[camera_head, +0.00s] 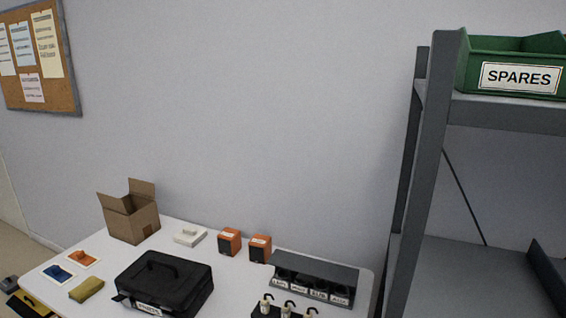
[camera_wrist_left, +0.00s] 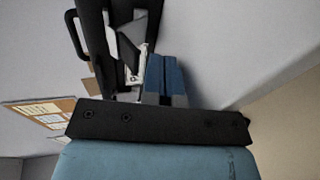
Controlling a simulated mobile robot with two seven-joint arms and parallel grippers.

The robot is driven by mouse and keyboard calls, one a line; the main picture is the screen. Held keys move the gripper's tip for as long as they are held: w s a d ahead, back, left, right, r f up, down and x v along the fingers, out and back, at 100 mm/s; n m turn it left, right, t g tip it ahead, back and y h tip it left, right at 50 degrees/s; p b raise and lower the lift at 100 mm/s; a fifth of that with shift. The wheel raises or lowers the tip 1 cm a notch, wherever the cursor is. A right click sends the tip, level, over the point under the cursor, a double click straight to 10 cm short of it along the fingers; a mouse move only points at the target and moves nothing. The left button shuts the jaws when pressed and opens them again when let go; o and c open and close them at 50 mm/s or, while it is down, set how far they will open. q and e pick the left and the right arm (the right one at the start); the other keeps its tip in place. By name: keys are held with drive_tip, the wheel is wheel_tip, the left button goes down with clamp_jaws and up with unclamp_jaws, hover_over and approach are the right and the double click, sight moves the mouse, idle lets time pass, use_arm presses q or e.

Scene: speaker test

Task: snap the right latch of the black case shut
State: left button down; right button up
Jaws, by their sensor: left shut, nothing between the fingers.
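The black case (camera_head: 165,280) lies on the white table in the head view, lid down, with a carry handle on top and a white label (camera_head: 149,308) low on its front. Its right latch cannot be made out there. In the left wrist view the picture is turned sideways; a black body that looks like the case (camera_wrist_left: 95,50) fills the upper left, with a handle and pale, metallic-looking parts on its face. My left gripper (camera_wrist_left: 163,62) is shut and empty, its blue fingers close beside those parts; touching or apart cannot be told. My right gripper is not in view.
Behind the case are an open cardboard box (camera_head: 132,218), a white block (camera_head: 189,235) and two orange-black speakers (camera_head: 229,241). A labelled dark rack (camera_head: 318,268) stands to its right, a yellow-green block (camera_head: 87,288) to its left. A grey shelf (camera_head: 432,170) rises at right.

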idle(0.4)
